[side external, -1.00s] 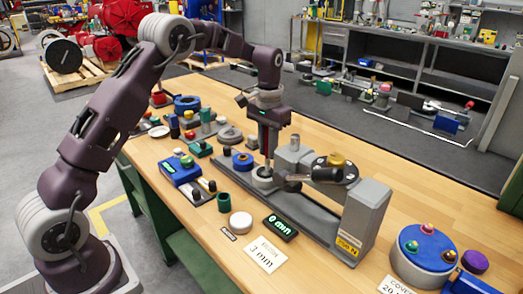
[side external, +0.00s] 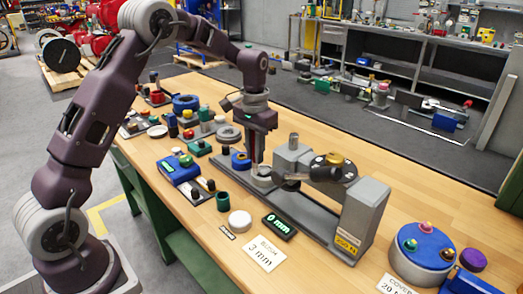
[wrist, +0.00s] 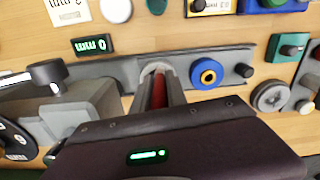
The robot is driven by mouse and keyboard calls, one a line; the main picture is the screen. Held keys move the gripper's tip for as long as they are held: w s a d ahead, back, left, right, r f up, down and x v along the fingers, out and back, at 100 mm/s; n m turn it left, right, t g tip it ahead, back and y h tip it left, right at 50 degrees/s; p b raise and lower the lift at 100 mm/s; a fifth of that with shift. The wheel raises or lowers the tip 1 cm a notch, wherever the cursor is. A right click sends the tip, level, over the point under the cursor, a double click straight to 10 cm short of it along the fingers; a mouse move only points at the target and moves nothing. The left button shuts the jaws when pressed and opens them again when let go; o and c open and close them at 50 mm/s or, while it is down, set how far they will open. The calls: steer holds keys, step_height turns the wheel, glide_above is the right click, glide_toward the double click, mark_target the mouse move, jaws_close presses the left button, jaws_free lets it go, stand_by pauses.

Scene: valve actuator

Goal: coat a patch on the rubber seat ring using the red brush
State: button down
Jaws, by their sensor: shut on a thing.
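My gripper (side external: 257,170) is shut on the red brush (wrist: 158,94), whose red part shows between the fingers in the wrist view. The gripper points down over the actuator's long grey base. A round grey seat (side external: 262,183) lies under the fingertips. It also shows as a pale curved rim (wrist: 152,68) in the wrist view, partly covered by the fingers. I take this to be the rubber seat ring. The brush tip is hidden, so I cannot tell whether it touches the ring. No coated patch can be made out.
A grey upright housing (side external: 361,215) and a dark arm with a knob (side external: 334,160) stand right of the gripper. A blue ring (wrist: 207,73) sits on the base close by. Several small parts crowd the bench left of the base.

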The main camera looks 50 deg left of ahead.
steer(key=w, duration=0.5)
steer(key=shift+w+d+r, duration=0.15)
steer(key=shift+w+r, duration=0.2)
steer(key=shift+r, duration=0.05)
steer(key=shift+s, duration=0.25)
steer(key=shift+s+f, duration=0.35)
steer(key=shift+s, duration=1.95)
steer(key=shift+s+r, duration=0.2)
steer(key=shift+r, duration=0.55)
steer(key=shift+s+r, duration=0.15)
steer(key=shift+r, duration=3.05)
